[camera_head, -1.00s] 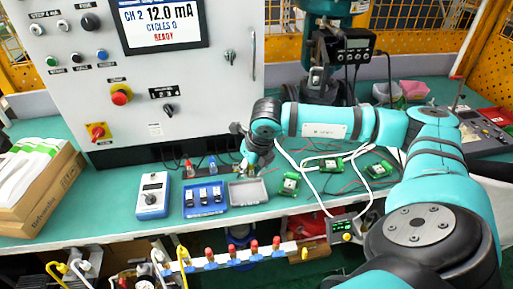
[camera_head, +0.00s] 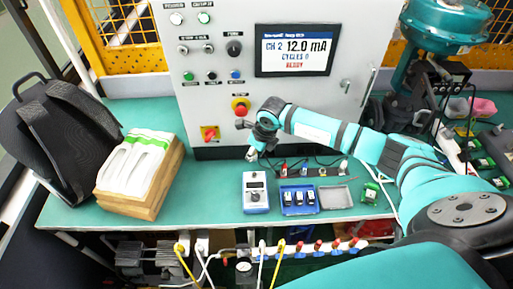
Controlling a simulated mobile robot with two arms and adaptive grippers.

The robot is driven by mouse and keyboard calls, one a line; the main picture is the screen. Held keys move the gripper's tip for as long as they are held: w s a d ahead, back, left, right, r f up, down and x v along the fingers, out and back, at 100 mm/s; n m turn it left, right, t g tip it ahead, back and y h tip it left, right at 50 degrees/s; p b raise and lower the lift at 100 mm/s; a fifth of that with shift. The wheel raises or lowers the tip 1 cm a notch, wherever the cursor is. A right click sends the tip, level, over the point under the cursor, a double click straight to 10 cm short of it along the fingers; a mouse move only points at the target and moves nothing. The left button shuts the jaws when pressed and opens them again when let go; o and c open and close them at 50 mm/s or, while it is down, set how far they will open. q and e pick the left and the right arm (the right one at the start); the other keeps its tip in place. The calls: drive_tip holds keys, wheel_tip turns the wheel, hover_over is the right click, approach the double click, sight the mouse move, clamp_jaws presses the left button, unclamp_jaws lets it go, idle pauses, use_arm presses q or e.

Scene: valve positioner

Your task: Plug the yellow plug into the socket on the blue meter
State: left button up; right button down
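The blue meter (camera_head: 256,192) stands upright on the bench, with a pale face, a small display and a dark dial. My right gripper (camera_head: 252,155) is just behind and above the meter's top edge, pointing down. Its fingertips are too small to tell whether they are open or shut, or whether they hold a plug. Several small plugs stand in a dark strip behind the trays, among them a red one (camera_head: 284,168). A small yellowish spot (camera_head: 323,173) shows in that strip; I cannot tell whether it is the yellow plug. My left gripper is out of view.
A blue tray with dark parts (camera_head: 299,211) and a grey tray (camera_head: 335,206) stand right of the meter. The control cabinet (camera_head: 220,100) rises behind.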

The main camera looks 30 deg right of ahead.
sight(254, 174)
drive_tip(key=shift+d+f+b, duration=0.1)
drive_tip(key=shift+f+b, duration=0.2)
drive_tip(key=shift+f, duration=0.5)
wheel_tip(254, 174, down, 3)
drive_tip(key=shift+f+b, duration=0.1)
drive_tip(key=shift+b, duration=1.15)
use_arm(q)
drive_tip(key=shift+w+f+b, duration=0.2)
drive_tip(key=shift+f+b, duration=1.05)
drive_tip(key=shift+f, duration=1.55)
use_arm(e)
drive_tip(key=shift+f, duration=1.5)
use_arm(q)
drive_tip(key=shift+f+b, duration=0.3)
use_arm(e)
drive_tip(key=shift+f, duration=0.25)
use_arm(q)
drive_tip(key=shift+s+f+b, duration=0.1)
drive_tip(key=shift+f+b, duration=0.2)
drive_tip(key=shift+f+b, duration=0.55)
use_arm(e)
drive_tip(key=shift+s+f, duration=0.1)
drive_tip(key=shift+f, duration=0.3)
drive_tip(key=c, duration=0.8)
unclamp_jaws()
drive_tip(key=shift+o, duration=0.2)
